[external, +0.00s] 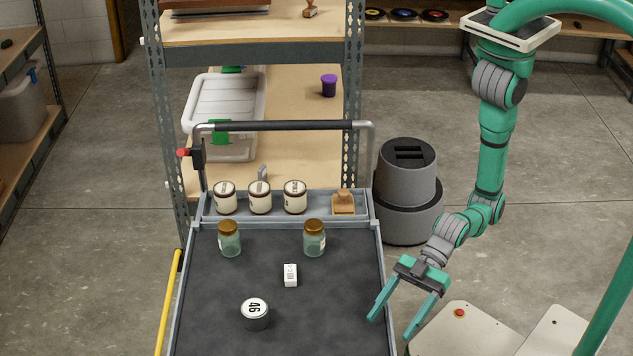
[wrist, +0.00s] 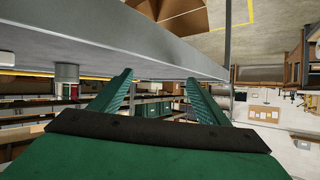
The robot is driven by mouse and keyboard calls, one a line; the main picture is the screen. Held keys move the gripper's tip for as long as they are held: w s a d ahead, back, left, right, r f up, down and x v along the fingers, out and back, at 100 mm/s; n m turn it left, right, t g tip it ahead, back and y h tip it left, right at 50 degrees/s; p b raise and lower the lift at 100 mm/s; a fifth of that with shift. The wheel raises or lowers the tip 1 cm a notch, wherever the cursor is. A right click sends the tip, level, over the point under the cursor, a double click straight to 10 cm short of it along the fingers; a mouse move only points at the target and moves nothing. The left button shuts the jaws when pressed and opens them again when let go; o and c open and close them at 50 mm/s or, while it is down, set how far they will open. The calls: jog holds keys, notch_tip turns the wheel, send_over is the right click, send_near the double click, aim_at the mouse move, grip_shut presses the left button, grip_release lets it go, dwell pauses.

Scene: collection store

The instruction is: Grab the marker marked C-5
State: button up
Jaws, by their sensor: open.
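A small white block (external: 290,275) with dark print stands on the dark mat of the cart top (external: 210,310), right of centre; its print is too small to read surely. A round white-topped tin (external: 255,313) marked 46 sits nearer and to the left. My gripper (external: 390,328) is open and empty, at the right edge of the cart, apart from the block and to its right. In the wrist view my gripper (wrist: 159,76) shows both green fingers spread with nothing between them. I cannot make out the white block in the wrist view.
Two jars with brown lids (external: 229,238) (external: 314,238) stand behind the block. A rear tray (external: 330,205) holds three labelled jars (external: 260,198) and a wooden block (external: 343,202). The cart's raised rim (external: 379,275) lies between gripper and mat. A grey bin (external: 407,185) stands behind.

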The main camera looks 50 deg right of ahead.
aim_at(291, 272)
jog(key=w+m+t, duration=0.1)
jog(key=w, duration=0.2)
jog(key=w+m+t, duration=0.1)
jog(key=w+t, duration=0.1)
jog(key=w, duration=0.1)
jog(key=w+m+t+h, duration=0.1)
jog(key=w, duration=0.2)
jog(key=shift+w+a+r, duration=0.1)
jog(key=shift+a+r, duration=0.1)
jog(key=shift+r, duration=0.05)
jog(key=w+d+r+m+t+h, duration=0.1)
jog(key=w+m+t, duration=0.1)
jog(key=w, duration=0.1)
jog(key=w+d+m+t+h, duration=0.1)
jog(key=w, duration=0.3)
jog(key=w+d+r+m+t+h, duration=0.1)
jog(key=w+m+t, duration=0.1)
jog(key=w, duration=0.2)
jog(key=shift+w+d+r+m+t, duration=0.1)
jog(key=shift+w+r+m+t, duration=0.1)
jog(key=shift+r+m+t, duration=0.1)
jog(key=shift+w, duration=0.35)
jog(key=x, duration=0.5)
jog(key=shift+w+f, duration=0.1)
jog(key=shift+w, duration=0.05)
jog(key=shift+w+d+x, duration=0.1)
jog(key=shift+x, duration=1.15)
jog(key=shift+w+d+x, duration=0.15)
jog(key=shift+x, duration=1.1)
jog(key=c, duration=1.1)
